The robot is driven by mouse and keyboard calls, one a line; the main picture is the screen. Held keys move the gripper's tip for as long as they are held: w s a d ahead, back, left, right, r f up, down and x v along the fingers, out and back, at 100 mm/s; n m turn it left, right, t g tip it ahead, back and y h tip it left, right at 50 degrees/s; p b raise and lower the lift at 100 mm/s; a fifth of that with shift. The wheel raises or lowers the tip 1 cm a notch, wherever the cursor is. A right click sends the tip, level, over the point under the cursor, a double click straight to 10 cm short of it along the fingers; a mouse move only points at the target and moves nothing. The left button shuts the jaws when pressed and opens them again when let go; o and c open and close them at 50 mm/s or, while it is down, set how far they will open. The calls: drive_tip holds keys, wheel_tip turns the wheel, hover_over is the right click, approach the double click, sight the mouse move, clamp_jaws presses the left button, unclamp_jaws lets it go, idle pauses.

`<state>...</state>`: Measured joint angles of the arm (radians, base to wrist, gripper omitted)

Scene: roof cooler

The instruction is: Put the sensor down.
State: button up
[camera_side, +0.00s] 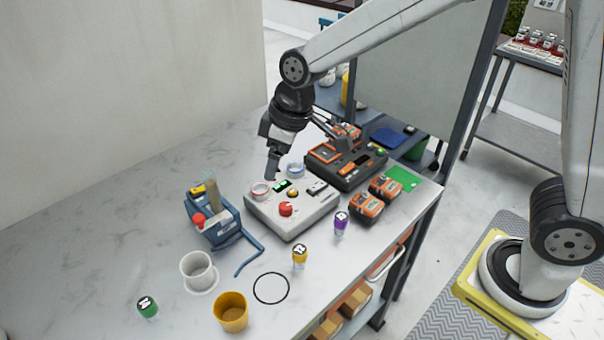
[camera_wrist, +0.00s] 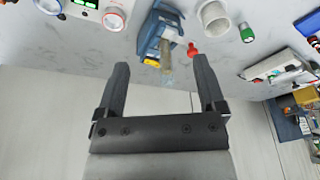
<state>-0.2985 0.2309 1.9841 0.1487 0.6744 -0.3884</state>
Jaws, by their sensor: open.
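My gripper (camera_side: 272,165) is above the back of the workbench, by the grey control box (camera_side: 290,225). In the wrist view my gripper (camera_wrist: 163,75) has its two dark fingers wide apart, with nothing held between them. I cannot tell which thing is the sensor. Small labelled cylinders stand apart on the bench: a green one (camera_side: 147,307), a yellow one (camera_side: 300,256) and a purple one (camera_side: 341,224). The green one also shows in the wrist view (camera_wrist: 247,33). A black ring outline (camera_side: 271,288) on the bench is empty.
A dark charger (camera_side: 355,175), orange battery packs (camera_side: 367,208) and a green board (camera_side: 403,178) are at right. The left bench is mostly clear.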

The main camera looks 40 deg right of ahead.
drive_tip(key=w+a+n+y, duration=0.1)
drive_tip(key=w+a+n, duration=0.1)
drive_tip(key=a, duration=0.5)
drive_tip(key=w+a+n, duration=0.2)
drive_tip(key=a+n, duration=0.1)
drive_tip(key=a, duration=0.4)
drive_tip(key=n+g+y, duration=0.2)
drive_tip(key=n, duration=0.2)
hover_over(147, 302)
drive_tip(key=d, duration=0.2)
wheel_tip(147, 302, down, 3)
drive_tip(key=shift+s+a+f, duration=0.1)
drive_tip(key=shift+f, duration=3.2)
drive_tip(key=shift+s+a+f, duration=0.1)
drive_tip(key=shift+f, duration=3.15)
drive_tip(key=shift+f+h, duration=0.1)
drive_tip(key=shift+h, duration=0.2)
drive_tip(key=shift+x, duration=2.5)
drive_tip(key=shift+w+a, duration=0.1)
clamp_jaws()
